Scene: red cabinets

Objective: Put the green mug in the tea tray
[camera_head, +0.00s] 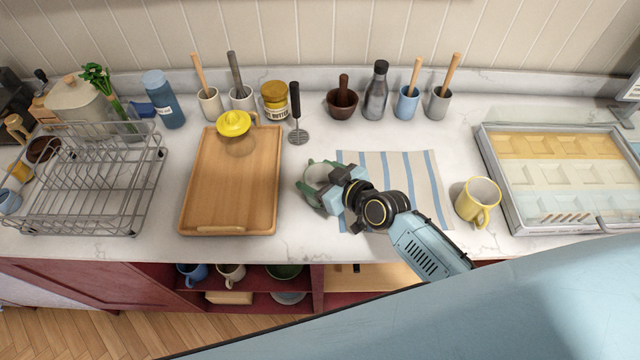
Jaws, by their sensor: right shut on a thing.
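The green mug (308,183) is left of the striped cloth, at the middle of the counter. My right gripper (331,190) is shut on its right side and hides part of it. I cannot tell whether the mug touches the counter or is just above it. The wooden tray (208,190), the likely tea tray, lies flat to the left of the mug with a clear gap between. My left gripper is not in view.
A striped cloth (420,180) lies under my right arm, with a yellow mug (478,201) to its right. A divided glass-topped case (495,180) stands at far right. A dish rack (85,180) is left of the tray. Jars and utensil cups line the back.

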